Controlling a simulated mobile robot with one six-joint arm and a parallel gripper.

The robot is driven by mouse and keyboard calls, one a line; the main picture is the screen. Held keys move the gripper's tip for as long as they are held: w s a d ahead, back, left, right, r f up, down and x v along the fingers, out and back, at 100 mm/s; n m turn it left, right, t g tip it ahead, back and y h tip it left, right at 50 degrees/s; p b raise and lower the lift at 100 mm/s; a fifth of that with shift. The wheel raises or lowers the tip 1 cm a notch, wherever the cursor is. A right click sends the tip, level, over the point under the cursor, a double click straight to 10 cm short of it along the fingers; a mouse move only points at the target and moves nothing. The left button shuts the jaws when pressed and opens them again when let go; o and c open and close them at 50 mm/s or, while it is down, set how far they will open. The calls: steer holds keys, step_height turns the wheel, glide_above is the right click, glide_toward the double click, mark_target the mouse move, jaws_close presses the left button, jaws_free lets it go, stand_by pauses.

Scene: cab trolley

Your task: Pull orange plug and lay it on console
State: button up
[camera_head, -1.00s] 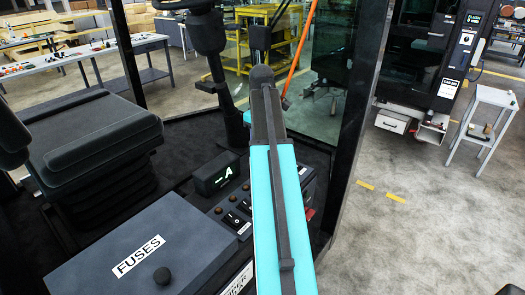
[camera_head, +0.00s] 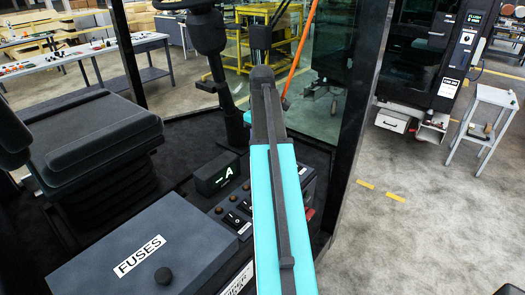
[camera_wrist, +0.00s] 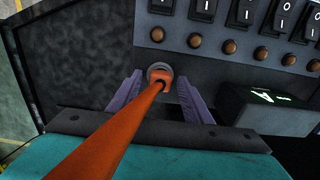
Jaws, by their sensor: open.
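The orange plug (camera_wrist: 159,79) sits in a round grey socket (camera_wrist: 153,68) on the dark console (camera_wrist: 90,30) in the wrist view. A thick orange cable (camera_wrist: 105,138) runs from it toward the camera. My gripper (camera_wrist: 160,84) is open, with one purple finger on each side of the plug. Gaps show between the fingers and the plug. In the head view, my teal arm reaches over the console (camera_head: 190,270), and the plug and gripper are hidden from sight.
A row of black rocker switches (camera_wrist: 236,12) and several brown round buttons (camera_wrist: 195,41) lie beside the socket. A seat (camera_head: 95,135) and a fuse box (camera_head: 130,245) are at the left.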

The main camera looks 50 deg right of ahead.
steer(key=shift+c, duration=0.2)
jaws_close()
steer(key=shift+r, duration=0.25)
steer(key=shift+r+p, duration=0.5)
steer(key=shift+p, duration=0.05)
steer(key=shift+r+p, duration=1.65)
steer(key=shift+r, duration=0.6)
